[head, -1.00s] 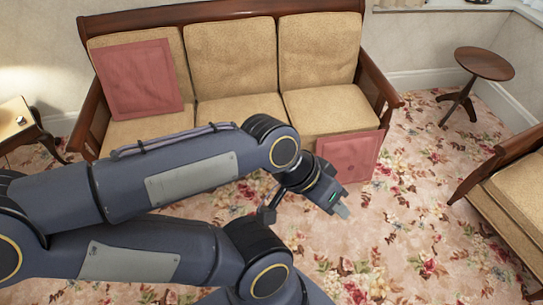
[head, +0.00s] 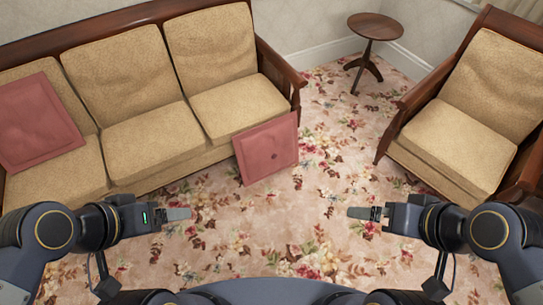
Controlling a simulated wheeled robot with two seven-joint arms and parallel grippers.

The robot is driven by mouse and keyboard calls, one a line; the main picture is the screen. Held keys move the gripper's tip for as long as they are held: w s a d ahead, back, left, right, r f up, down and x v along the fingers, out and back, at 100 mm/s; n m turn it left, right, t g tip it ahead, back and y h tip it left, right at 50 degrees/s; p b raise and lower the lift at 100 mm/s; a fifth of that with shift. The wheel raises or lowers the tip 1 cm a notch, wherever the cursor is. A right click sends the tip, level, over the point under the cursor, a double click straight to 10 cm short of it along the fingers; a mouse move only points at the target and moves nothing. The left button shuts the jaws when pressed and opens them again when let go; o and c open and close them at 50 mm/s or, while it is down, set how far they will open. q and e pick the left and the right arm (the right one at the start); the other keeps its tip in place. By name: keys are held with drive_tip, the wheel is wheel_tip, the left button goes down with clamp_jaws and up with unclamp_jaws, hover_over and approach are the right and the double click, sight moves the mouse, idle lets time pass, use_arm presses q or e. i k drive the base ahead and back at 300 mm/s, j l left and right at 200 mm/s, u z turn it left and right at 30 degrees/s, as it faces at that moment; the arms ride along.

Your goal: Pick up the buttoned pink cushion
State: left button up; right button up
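A square pink cushion (head: 268,150) leans against the front right of the sofa, its lower edge on the carpet. A small dark spot, perhaps a button, shows on its face. A second pink cushion (head: 36,122) rests tilted on the sofa's left seat; a faint dimple shows near its middle, and the picture cuts its left edge. My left gripper (head: 178,214) is below and left of the floor cushion, apart from it. My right gripper (head: 360,213) is below and right of it, also apart. Both look empty; their finger gaps are not clear.
The wooden sofa (head: 155,140) with tan seats fills the upper left. A matching armchair (head: 455,145) stands at the right, and a small round table (head: 375,27) at the back. Flowered carpet (head: 300,225) lies clear between my grippers.

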sight(266, 150)
drive_tip(key=i+j+u, duration=0.15)
drive_tip(key=i+u, duration=0.25)
drive_tip(key=i, duration=0.55)
drive_tip(key=i+l+u, duration=0.1)
drive_tip(key=i+u, duration=0.3)
drive_tip(key=i, duration=0.55)
